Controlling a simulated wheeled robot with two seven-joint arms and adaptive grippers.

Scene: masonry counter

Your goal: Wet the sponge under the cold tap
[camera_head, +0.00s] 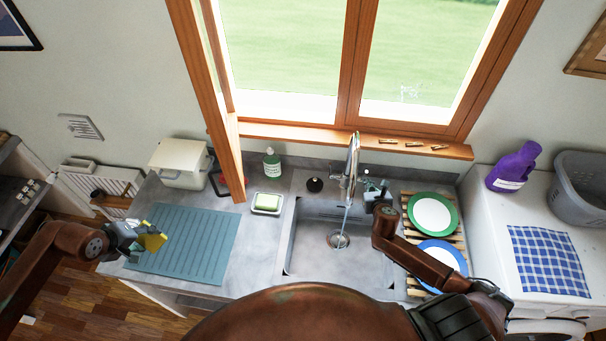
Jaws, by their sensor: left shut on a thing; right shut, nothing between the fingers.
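My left gripper (138,237) is shut on a yellow sponge (153,242) and holds it over the left edge of the blue-grey ribbed mat, well left of the sink. The chrome tap (353,160) stands behind the sink (335,262), and a thin stream of water (344,220) falls from it towards the drain (339,240). My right gripper (371,187) is shut and empty at the right of the tap's base, close to its lever side. I cannot tell whether it touches the tap, and the lever is hard to make out.
The ribbed mat (190,245) lies between sponge and sink. A soap dish (267,203) and green bottle (272,165) stand left of the sink. A wooden rack (408,200) with a green-rimmed plate (433,214) and blue-rimmed plate (442,257) lies right, below my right arm.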

